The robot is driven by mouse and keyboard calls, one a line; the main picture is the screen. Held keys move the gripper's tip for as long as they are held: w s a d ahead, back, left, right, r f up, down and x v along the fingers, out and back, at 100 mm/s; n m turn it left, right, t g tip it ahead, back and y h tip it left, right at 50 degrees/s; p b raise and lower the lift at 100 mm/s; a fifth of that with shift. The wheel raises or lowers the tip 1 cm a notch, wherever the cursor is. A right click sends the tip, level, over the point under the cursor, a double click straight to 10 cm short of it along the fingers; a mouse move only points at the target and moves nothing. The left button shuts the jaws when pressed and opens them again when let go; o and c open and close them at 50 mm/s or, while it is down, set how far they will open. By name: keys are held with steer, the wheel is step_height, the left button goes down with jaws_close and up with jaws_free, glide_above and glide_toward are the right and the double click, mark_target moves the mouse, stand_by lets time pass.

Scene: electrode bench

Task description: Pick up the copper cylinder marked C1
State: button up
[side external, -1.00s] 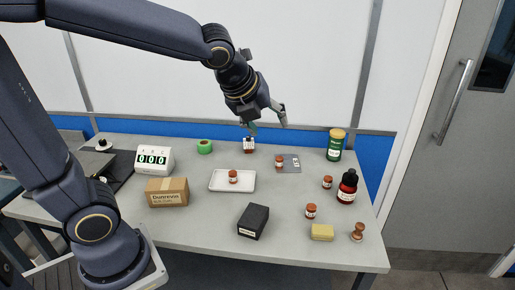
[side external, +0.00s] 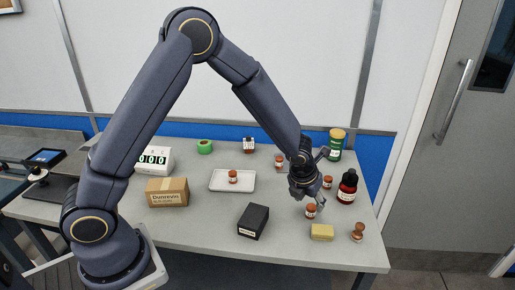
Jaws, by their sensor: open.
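Several small copper-coloured cylinders with pale labels stand on the bench; the labels are too small to read, so I cannot tell which is C1. One cylinder (side external: 233,176) stands in the white tray (side external: 216,187). Another cylinder (side external: 279,161) stands at the back, just left of my forearm. A third cylinder (side external: 327,182) stands at the right, close to my gripper in the picture. A further cylinder (side external: 311,212) stands nearer the front, just below my gripper. My gripper (side external: 322,181) is open, its fingers spread toward the right, with nothing seen held.
A dark red bottle (side external: 347,188) and a green jar (side external: 336,146) stand right of my gripper. A yellow block (side external: 322,232), a wooden stamp-like piece (side external: 357,232) and a black box (side external: 253,221) stand in front. A cardboard box (side external: 167,192) is at the left.

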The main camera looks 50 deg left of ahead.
mark_target(311, 207)
steer(key=x, duration=0.6)
steer(key=shift+w+a+f, duration=0.1)
steer(key=shift+w+a, duration=0.05)
steer(key=shift+w, duration=0.2)
steer(key=shift+c, duration=0.4)
jaws_close()
